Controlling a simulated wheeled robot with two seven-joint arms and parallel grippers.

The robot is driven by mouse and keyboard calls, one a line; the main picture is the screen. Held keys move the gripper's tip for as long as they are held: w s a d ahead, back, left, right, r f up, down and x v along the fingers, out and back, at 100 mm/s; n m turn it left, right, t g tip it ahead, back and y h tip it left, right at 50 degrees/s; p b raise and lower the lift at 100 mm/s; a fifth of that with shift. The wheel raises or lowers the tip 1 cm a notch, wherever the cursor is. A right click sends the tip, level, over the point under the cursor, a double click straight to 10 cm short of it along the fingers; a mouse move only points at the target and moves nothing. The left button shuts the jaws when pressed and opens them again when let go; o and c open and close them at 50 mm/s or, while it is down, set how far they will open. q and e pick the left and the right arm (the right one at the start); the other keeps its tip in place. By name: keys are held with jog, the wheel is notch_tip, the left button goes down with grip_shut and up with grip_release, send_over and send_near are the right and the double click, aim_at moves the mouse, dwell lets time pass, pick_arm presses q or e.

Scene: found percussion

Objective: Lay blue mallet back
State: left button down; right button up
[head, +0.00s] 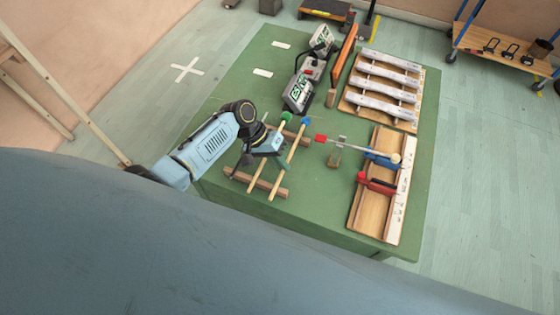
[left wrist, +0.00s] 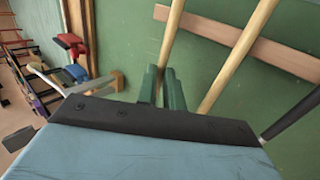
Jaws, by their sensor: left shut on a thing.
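The blue mallet has a blue head (head: 305,121) and a pale wooden stick (head: 290,160). My left gripper (head: 284,152) is shut on this stick. In the left wrist view the gripper's green fingers (left wrist: 162,88) close around the left one of two sticks (left wrist: 171,40). The stick crosses above the near wooden rest bar (head: 243,178), but I cannot tell if it touches it. The green-headed mallet (head: 285,116) lies beside it to the left, across the bars. The far bar is partly hidden by my gripper. My right gripper is not in view.
Behind are metal bars on a frame (head: 385,88) and dark boxes (head: 298,92). The green table (head: 320,215) is clear in front.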

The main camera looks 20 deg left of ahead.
pick_arm(q)
jog(key=shift+f, duration=0.3)
jog(key=c, duration=1.5)
grip_release()
jog(key=shift+o, duration=0.2)
jog(key=p+v, duration=0.1)
jog(key=v, duration=1.2)
jog(key=shift+r, duration=0.2)
jog(key=shift+a, duration=0.1)
